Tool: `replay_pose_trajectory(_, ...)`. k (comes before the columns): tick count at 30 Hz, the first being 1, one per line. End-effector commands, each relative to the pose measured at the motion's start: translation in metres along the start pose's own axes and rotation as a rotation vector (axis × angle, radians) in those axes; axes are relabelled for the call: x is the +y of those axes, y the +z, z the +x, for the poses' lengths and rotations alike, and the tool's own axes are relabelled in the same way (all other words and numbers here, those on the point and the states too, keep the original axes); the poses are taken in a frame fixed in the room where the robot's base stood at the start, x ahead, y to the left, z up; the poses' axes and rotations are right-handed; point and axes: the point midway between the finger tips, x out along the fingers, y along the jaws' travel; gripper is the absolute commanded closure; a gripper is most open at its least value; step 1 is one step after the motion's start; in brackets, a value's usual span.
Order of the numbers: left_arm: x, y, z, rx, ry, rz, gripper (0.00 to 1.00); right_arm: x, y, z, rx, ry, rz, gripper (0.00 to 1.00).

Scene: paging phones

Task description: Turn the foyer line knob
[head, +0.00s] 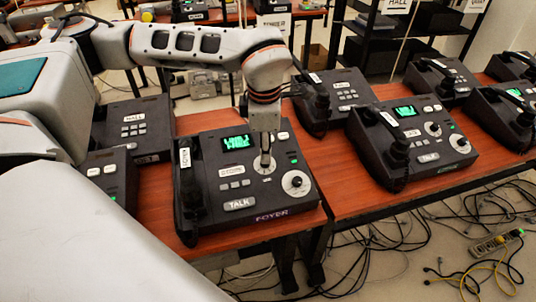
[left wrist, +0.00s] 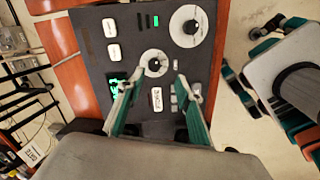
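The foyer phone (head: 222,218) is a black desk unit with a FOYER label, a lit green screen (head: 236,142), a handset (head: 187,190) on its left and a TALK button. It has two knobs on white dials: a smaller one (head: 263,168) and a larger one (head: 295,184). My left gripper (head: 265,158) points down at the smaller knob. In the left wrist view the open fingers (left wrist: 157,82) stand apart, with the smaller knob (left wrist: 155,63) showing between and just beyond their tips. The larger knob (left wrist: 190,26) is clear of them. Contact cannot be told. My right gripper is not in view.
Similar phones stand close by: one labelled HALL (head: 133,128) behind left, another (head: 335,98) behind, and one with a lit screen (head: 415,140) to the right. The wooden table (head: 335,180) has narrow free strips. Cables and a power strip (head: 497,241) lie on the floor.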

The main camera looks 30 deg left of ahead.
Motion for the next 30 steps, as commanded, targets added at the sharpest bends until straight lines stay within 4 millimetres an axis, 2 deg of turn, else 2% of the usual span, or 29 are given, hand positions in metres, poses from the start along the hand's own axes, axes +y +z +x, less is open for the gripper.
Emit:
replay_pose_trajectory(5,0.009,-0.007,0.007,0.017,0.027,-0.013,0.65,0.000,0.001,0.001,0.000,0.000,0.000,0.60)
replay_pose_trajectory(12,0.009,-0.007,0.044,0.017,0.024,-0.012,0.65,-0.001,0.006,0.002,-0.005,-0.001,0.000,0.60)
replay_pose_trajectory(18,0.010,-0.007,0.067,0.015,0.025,-0.012,0.65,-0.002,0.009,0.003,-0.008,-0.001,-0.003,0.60)
replay_pose_trajectory(30,0.011,-0.007,0.074,0.013,0.026,-0.012,0.65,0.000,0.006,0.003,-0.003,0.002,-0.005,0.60)
